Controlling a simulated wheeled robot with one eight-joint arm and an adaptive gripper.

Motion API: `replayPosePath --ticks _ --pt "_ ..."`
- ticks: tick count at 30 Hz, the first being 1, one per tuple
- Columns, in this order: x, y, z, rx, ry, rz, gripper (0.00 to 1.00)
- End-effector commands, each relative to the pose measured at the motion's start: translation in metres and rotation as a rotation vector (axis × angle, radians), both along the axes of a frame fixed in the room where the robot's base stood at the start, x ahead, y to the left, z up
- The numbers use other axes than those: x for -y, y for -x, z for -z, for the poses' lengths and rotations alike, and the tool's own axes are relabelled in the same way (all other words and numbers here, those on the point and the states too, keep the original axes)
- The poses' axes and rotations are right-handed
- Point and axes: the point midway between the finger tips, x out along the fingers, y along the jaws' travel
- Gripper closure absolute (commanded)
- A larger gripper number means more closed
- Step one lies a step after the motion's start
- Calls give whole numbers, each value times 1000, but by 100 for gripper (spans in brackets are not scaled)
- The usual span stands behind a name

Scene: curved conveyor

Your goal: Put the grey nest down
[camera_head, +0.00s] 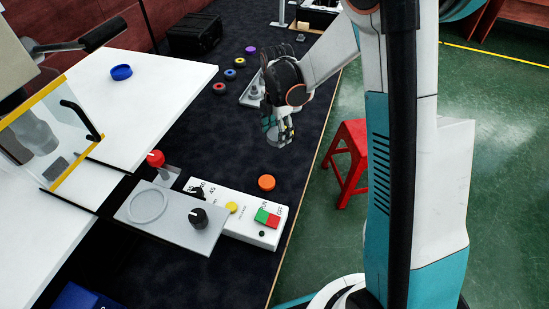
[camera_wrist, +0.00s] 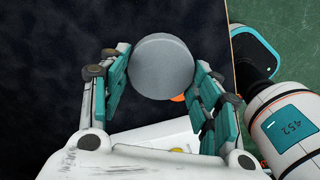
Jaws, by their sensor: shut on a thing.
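The grey nest (camera_wrist: 161,66) is a round grey piece held between the two fingers of my gripper (camera_wrist: 160,80) in the wrist view. The fingers press on it from the left and the right. In the head view my gripper (camera_head: 279,130) hangs over the dark table top (camera_head: 235,135), right of its middle. Only a small part of the grey nest shows there, between the fingers. I cannot tell whether its underside touches the table.
An orange disc (camera_head: 266,183) lies in front of my gripper, near the white control box (camera_head: 240,230) with buttons. A grey plate with a grey piece (camera_head: 254,91) lies behind. Several coloured rings (camera_head: 219,88) lie back left. The table's right edge (camera_head: 312,165) is close.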

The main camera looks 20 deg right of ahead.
Motion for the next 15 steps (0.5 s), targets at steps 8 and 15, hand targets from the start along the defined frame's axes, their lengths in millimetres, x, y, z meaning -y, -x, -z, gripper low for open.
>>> replayPosePath --ticks 8,15 --pt "0 0 57 0 0 1 68" --pt "0 0 71 0 0 1 68"
